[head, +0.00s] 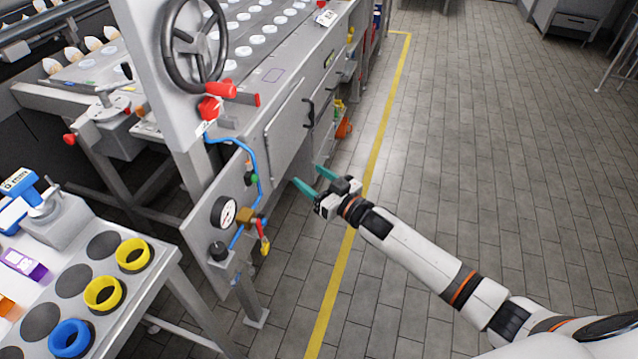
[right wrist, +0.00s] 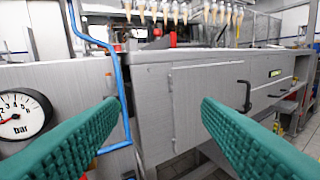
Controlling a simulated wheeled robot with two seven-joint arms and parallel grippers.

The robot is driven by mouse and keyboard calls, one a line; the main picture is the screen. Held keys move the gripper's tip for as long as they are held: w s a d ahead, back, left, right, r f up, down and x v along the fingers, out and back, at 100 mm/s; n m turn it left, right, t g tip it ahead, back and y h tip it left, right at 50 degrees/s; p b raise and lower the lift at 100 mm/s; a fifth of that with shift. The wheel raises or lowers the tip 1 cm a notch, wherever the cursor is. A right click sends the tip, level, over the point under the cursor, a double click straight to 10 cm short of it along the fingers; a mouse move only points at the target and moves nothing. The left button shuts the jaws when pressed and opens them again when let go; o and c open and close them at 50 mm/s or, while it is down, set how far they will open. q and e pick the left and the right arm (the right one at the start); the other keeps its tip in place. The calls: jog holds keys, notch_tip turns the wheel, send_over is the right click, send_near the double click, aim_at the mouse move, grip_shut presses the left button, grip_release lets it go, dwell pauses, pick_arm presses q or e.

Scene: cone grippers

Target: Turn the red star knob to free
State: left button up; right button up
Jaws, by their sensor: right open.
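A red knob (head: 209,108), which looks like the star knob, sits on the grey machine post below the handwheel. A small label hangs just under it, too small to read. A red part (right wrist: 157,32) shows at the top of the right wrist view; I cannot tell if it is the same knob. My right gripper (head: 312,180) is open and empty, with teal fingers, in front of the machine's side, lower and to the right of the knob. In the right wrist view its fingers (right wrist: 162,105) are wide apart, facing a grey panel. My left gripper is not in view.
A red handle (head: 220,90) sits right beside the knob, below the dark handwheel (head: 195,45). A blue pipe (head: 250,160) and a pressure gauge (head: 224,212) are on the post. A table with yellow rings (head: 103,292) stands at left.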

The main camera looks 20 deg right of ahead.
jog(key=f, duration=0.1)
jog(key=d+f, duration=0.1)
jog(key=f, duration=0.1)
jog(key=shift+s+m+h, duration=0.2)
jog(key=shift+m+h, duration=0.1)
jog(key=shift+h, duration=0.1)
jog(key=s+d+f+m+g+h, duration=0.15)
jog(key=s+f, duration=0.35)
jog(key=f, duration=0.5)
jog(key=s+d+f+g+h, duration=0.25)
jog(key=s+f, duration=0.35)
jog(key=f, duration=0.3)
jog(key=s+d+f+m+g+h, duration=0.15)
jog(key=s+f, duration=0.35)
jog(key=f, duration=0.5)
jog(key=s+f+g, duration=0.3)
jog(key=s+f, duration=0.2)
jog(key=s, duration=0.7)
jog(key=s+f+n+g+h, duration=0.1)
jog(key=s+f+g, duration=0.2)
jog(key=s, duration=0.9)
jog(key=s+f+g+h, duration=0.1)
jog(key=s+f+g, duration=0.2)
jog(key=s+f, duration=0.5)
jog(key=s, duration=0.5)
